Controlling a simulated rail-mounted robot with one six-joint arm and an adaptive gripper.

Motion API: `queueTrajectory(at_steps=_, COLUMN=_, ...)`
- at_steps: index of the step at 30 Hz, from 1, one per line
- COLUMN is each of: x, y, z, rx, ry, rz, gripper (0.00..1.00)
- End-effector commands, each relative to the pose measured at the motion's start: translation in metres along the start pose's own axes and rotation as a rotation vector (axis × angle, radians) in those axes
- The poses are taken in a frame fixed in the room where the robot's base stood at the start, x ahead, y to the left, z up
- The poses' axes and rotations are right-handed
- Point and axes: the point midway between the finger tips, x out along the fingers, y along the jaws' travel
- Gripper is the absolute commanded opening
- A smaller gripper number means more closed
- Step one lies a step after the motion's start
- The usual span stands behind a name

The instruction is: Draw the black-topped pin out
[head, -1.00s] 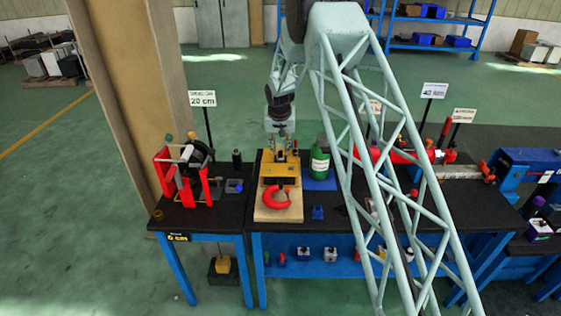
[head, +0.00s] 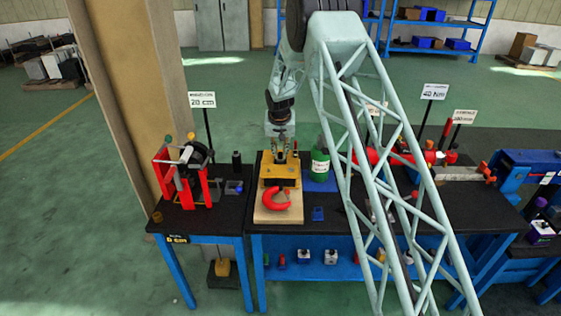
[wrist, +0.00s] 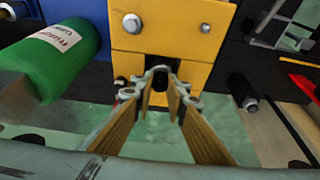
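A yellow block (wrist: 165,42) with bolts in its face fills the middle of the wrist view. In the head view the yellow block (head: 268,172) stands on a light board (head: 263,211), with a red hook (head: 274,200) in front. My gripper (wrist: 160,90) points at the block, its two tan-padded fingers close together. A small dark piece (wrist: 158,79), perhaps the pin's black top, shows between the fingertips under a grey curved part. I cannot tell whether the fingers touch it. In the head view my gripper (head: 281,152) is over the block; the pin is not clear there.
A green bottle (head: 320,164) stands close to the block; it also shows in the wrist view (wrist: 62,52). A black cylinder (wrist: 243,90) is on the other side, on the left table. A red stand (head: 164,178) is further left. A small blue piece (head: 318,214) lies in front.

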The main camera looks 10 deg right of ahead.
Motion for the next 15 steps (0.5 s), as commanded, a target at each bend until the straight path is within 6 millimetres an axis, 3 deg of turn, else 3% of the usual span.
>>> queueTrajectory(at_steps=15, x=-0.0036, y=-0.0001, z=-0.0017, rx=0.0, ry=0.001, rz=0.0, gripper=0.01)
